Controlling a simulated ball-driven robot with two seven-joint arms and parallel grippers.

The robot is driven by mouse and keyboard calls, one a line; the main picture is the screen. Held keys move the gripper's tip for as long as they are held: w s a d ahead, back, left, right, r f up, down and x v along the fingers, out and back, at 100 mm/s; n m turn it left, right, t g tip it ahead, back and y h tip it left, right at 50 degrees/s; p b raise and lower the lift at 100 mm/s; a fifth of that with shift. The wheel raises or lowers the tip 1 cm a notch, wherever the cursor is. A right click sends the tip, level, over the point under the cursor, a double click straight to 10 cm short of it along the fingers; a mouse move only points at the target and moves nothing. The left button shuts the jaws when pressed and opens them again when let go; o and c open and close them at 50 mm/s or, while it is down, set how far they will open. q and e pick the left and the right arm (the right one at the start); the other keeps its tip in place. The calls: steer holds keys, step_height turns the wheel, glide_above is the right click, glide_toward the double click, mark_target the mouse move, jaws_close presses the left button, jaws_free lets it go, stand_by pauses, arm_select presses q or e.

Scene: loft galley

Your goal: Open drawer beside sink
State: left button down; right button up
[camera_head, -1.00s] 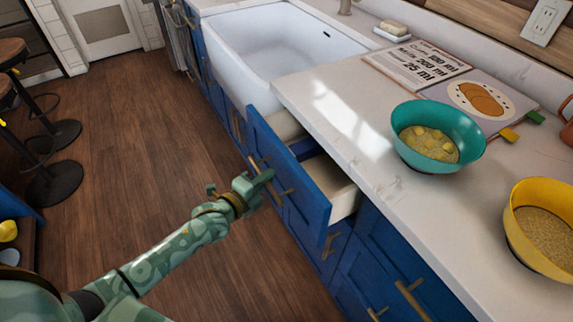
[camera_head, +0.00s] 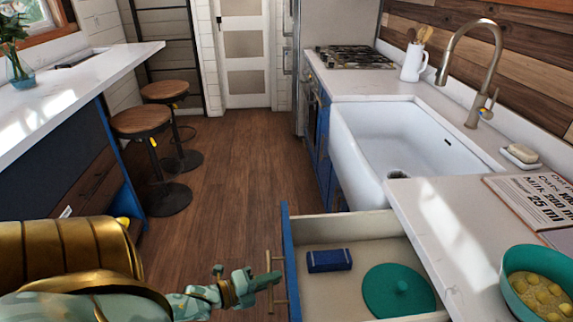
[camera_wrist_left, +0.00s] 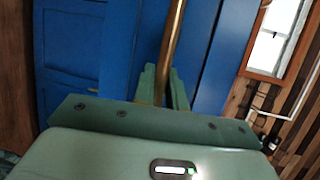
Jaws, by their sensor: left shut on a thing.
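The drawer (camera_head: 289,245) beside the sink (camera_head: 352,160) stands well open, with its blue front pulled out over the floor. Inside it lie a small blue block-like item (camera_head: 329,261) and a round teal lid (camera_head: 398,292). My left gripper (camera_head: 268,281) is shut on the drawer's brass bar handle (camera_head: 282,291). In the left wrist view the handle (camera_wrist_left: 172,45) runs between the two green fingers (camera_wrist_left: 163,85), against the blue panels. My right gripper is not in view.
A teal bowl of yellow pieces (camera_head: 540,286) and a printed recipe sheet (camera_head: 530,200) rest on the white counter (camera_head: 435,215). Two stools (camera_head: 140,122) stand at the left by a long counter (camera_head: 70,90). The wooden floor (camera_head: 235,170) between is clear.

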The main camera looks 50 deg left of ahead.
arm_select(q)
steer(key=shift+s+a+f, duration=0.1)
steer(key=shift+s+a, duration=0.2)
steer(key=shift+s, duration=0.2)
steer(key=c, duration=1.4)
jaws_free()
steer(key=shift+c, duration=0.2)
steer(key=p+v, duration=0.2)
steer(key=v, duration=1.4)
steer(key=shift+s, duration=0.1)
